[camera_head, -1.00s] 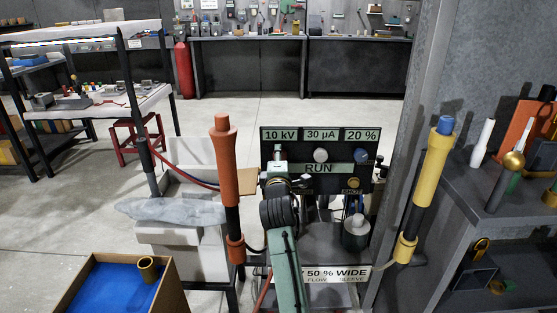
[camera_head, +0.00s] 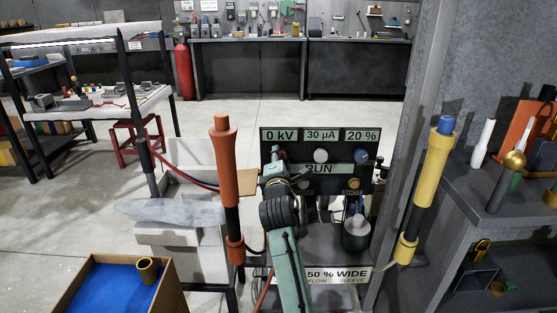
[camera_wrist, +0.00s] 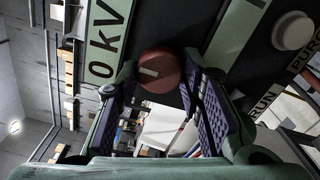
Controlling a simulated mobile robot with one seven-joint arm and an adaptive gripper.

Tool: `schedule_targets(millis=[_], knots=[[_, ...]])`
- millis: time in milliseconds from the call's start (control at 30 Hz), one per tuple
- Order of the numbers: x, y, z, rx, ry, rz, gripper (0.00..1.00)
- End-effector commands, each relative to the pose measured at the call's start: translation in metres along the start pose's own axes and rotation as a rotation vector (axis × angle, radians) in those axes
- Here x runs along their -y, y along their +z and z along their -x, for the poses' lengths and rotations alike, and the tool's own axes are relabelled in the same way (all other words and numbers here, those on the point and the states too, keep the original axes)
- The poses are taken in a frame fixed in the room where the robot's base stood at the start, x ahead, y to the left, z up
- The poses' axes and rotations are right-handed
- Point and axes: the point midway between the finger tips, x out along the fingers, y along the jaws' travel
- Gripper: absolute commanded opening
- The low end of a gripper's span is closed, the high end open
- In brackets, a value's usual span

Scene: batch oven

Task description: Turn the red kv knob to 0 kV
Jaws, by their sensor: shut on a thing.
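The red kV knob (camera_wrist: 158,72) shows in the wrist view with a pale pointer mark on its face. Its display (camera_wrist: 104,45) reads 0 kV, and the same display (camera_head: 281,135) reads 0 kV in the head view. My gripper (camera_wrist: 163,88) is shut on the red knob, with a ridged purple-grey finger pad on each side of it. In the head view my arm and gripper cover most of the knob at the left of the dark control panel (camera_head: 335,182).
The panel also shows 30 µA (camera_head: 321,135) and 20 % (camera_head: 361,135) displays, with a white knob (camera_head: 320,156) and a blue knob (camera_head: 361,156) below them. An orange wand (camera_head: 224,165) stands left of my arm, and a yellow wand (camera_head: 431,175) stands at the right.

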Motion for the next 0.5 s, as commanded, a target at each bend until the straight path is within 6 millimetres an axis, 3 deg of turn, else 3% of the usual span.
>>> schedule_targets(millis=[67, 100, 333, 500], knots=[[0.0001, -0.0002, 0.0, 0.0, 0.0, 0.001, 0.06], [0.0001, -0.0002, 0.0, 0.0, 0.0, 0.001, 0.37], [0.0, -0.0002, 0.0, 0.0, 0.0, 0.0, 0.52], [0.0, -0.0002, 0.0, 0.0, 0.0, -0.001, 0.53]])
